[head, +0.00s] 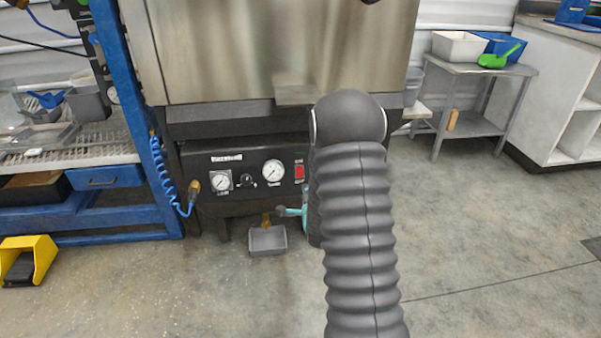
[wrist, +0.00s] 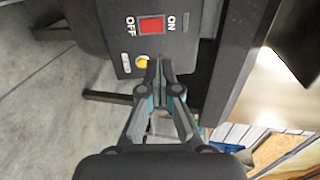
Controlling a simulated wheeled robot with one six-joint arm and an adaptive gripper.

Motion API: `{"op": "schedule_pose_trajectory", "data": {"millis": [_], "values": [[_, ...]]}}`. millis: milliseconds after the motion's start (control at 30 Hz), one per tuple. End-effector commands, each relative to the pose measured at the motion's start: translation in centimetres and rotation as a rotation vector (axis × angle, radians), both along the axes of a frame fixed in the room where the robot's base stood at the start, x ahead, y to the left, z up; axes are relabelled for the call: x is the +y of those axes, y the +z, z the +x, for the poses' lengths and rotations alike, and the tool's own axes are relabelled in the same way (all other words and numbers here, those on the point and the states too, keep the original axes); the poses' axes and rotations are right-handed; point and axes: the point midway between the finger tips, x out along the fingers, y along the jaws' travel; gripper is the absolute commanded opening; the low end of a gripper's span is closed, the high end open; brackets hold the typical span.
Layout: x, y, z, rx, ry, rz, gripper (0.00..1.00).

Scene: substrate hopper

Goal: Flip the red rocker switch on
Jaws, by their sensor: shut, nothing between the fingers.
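The red rocker switch (head: 299,172) sits at the right end of the black control panel (head: 262,190) under the steel hopper. I cannot tell whether the tips touch the panel. In the head view my arm hides most of the gripper.
Two gauges (head: 272,172) and a black knob (head: 246,181) are on the panel's left. A grey bin (head: 267,240) is on the floor below. A blue coiled hose (head: 160,165) hangs at left. The steel hopper (head: 280,50) overhangs the panel. Floor at right is clear.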

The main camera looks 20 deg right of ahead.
Motion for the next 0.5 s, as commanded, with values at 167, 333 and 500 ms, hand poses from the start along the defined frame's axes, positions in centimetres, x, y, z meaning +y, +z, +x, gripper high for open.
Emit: {"op": "schedule_pose_trajectory", "data": {"millis": [167,333,500], "values": [[-0.4,-0.3,1.3,0.001,0.000,-0.001,0.00],[-1.1,-0.8,4.1,0.000,0.001,-0.001,0.00],[-2.0,-1.5,7.1,0.000,0.001,-0.001,0.00]]}}
